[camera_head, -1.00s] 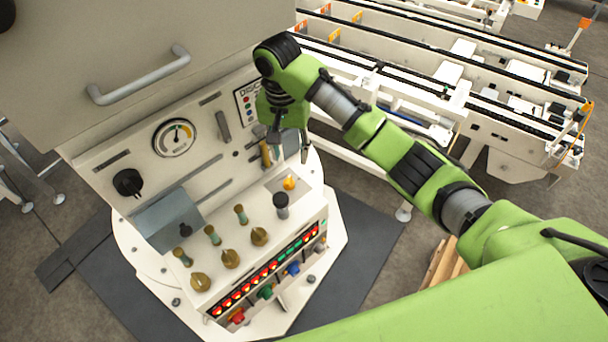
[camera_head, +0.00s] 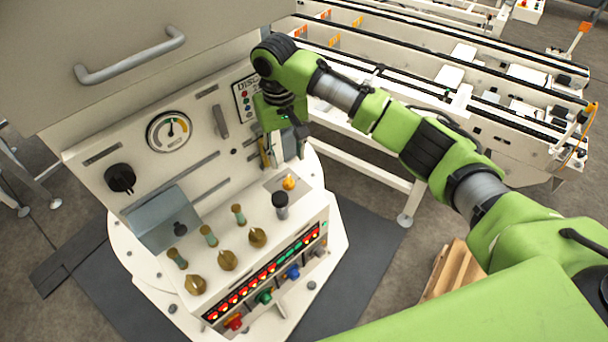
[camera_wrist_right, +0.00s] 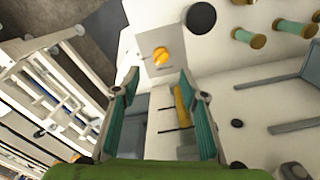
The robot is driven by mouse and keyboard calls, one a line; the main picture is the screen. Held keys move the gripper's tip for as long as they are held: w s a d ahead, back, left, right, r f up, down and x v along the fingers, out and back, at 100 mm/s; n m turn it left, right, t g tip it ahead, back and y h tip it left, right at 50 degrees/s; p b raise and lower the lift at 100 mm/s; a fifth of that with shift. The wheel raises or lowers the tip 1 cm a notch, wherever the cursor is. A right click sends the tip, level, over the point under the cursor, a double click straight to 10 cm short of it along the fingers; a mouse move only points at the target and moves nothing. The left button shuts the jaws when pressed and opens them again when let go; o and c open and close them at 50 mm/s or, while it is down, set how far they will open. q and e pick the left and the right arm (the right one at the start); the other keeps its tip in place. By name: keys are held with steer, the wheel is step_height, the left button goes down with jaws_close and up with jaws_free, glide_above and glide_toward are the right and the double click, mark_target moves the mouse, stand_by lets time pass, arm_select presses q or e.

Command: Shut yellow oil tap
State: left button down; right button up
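A yellow handle (camera_head: 265,152) stands upright on the machine's sloped panel, beside my right gripper (camera_head: 288,154). In the right wrist view the handle (camera_wrist_right: 182,105) shows between the spread fingers, close to the right-hand one; I cannot tell whether they touch. My right gripper (camera_wrist_right: 164,86) is open and points down at the panel, with nothing held. A small orange-yellow knob (camera_head: 289,182) sits on a grey square plate just below the gripper; it also shows in the right wrist view (camera_wrist_right: 161,56), beyond the fingertips. Which of the two is the oil tap is not marked. My left gripper is out of view.
A black-capped post (camera_head: 280,203) stands near the knob. Several brass-coloured fittings (camera_head: 228,260) and a row of lit buttons (camera_head: 265,274) are at the front. A gauge (camera_head: 170,132) and grey lever (camera_head: 220,121) are on the panel. A conveyor (camera_head: 460,90) lies behind the arm.

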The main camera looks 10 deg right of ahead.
mark_target(290, 180)
step_height(290, 180, down, 9)
steer(key=p, duration=0.3)
steer(key=shift+f, duration=0.45)
steer(key=shift+d, duration=0.1)
steer(key=shift+w, duration=0.1)
steer(key=c, duration=1.1)
